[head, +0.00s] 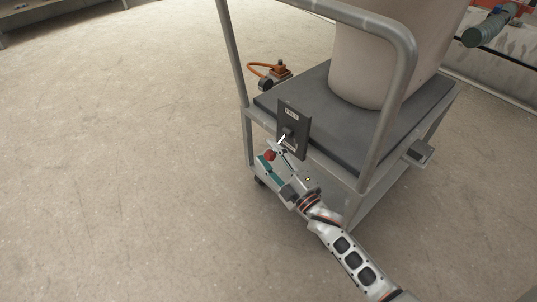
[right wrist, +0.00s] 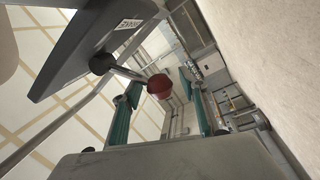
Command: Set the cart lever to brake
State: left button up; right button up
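The cart (head: 352,185) stands at the right of the head view, with a dark lever plate (head: 300,136) upright at its near corner. The lever has a thin metal rod and a red ball knob (head: 270,155), pointing down and out from the plate. In the right wrist view the red knob (right wrist: 159,87) sits between the two teal-padded fingers. My right gripper (head: 272,157) is open around the knob, with gaps on both sides in the wrist view. My left gripper is not in view.
A large pale cylinder (head: 385,55) stands on the cart's dark top. The cart's tubular handle (head: 397,90) rises above the plate. An orange-and-dark fitting (head: 275,75) lies beyond the cart. The floor to the left is clear.

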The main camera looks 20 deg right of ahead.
jog(key=shift+d+f, duration=0.15)
jog(key=shift+f, duration=0.1)
jog(key=shift+s, duration=0.2)
jog(key=v, duration=1.1)
jog(key=shift+s, duration=0.3)
jog(key=shift+r, duration=0.15)
